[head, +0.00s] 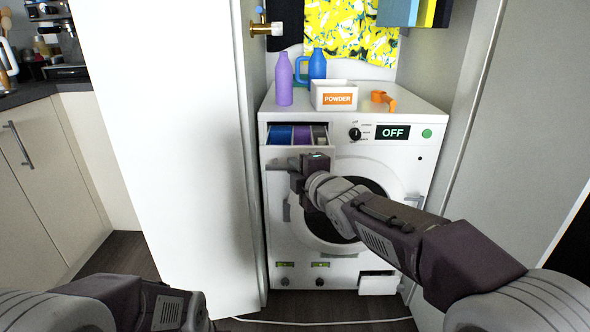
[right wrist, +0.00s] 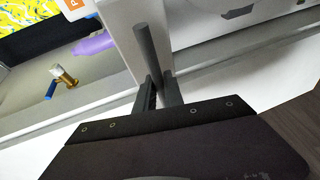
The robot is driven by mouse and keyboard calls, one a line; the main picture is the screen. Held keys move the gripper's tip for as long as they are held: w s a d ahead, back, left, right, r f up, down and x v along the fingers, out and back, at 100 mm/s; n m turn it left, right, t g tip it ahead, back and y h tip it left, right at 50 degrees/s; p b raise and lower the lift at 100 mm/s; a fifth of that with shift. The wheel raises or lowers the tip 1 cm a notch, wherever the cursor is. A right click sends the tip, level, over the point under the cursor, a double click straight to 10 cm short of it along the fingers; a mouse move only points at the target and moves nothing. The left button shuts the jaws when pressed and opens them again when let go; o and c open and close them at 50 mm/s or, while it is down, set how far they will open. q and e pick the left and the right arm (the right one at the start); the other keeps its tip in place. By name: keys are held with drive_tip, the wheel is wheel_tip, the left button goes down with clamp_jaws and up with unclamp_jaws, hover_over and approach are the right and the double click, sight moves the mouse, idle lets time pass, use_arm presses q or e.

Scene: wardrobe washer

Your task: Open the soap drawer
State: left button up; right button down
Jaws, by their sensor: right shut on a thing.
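The white washer (head: 430,160) stands in a wardrobe niche. Its soap drawer (head: 277,150) is at the upper left and is pulled out. Blue, purple and grey compartments (head: 303,135) show inside it. My right gripper (head: 292,163) is at the drawer's front, shut on the handle. In the right wrist view the dark handle bar (right wrist: 147,50) runs between the fingers (right wrist: 160,95), against the white drawer front (right wrist: 120,37). My left arm shows at the bottom left of the head view, but its gripper is out of the picture.
A purple bottle (head: 284,80), a blue jug (head: 317,64), a white powder box (head: 334,95) and an orange scoop (head: 384,99) stand on the washer. White door panel (head: 170,130) and grey wall (head: 520,130) flank the niche. A small flap (head: 378,284) at the lower right stands out.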

idle(0.3)
drive_tip(key=c, duration=1.5)
unclamp_jaws()
drive_tip(key=shift+o, duration=0.2)
drive_tip(key=p+v, duration=0.2)
drive_tip(key=v, duration=0.7)
drive_tip(key=shift+d+p, duration=0.1)
drive_tip(key=shift+p, duration=0.2)
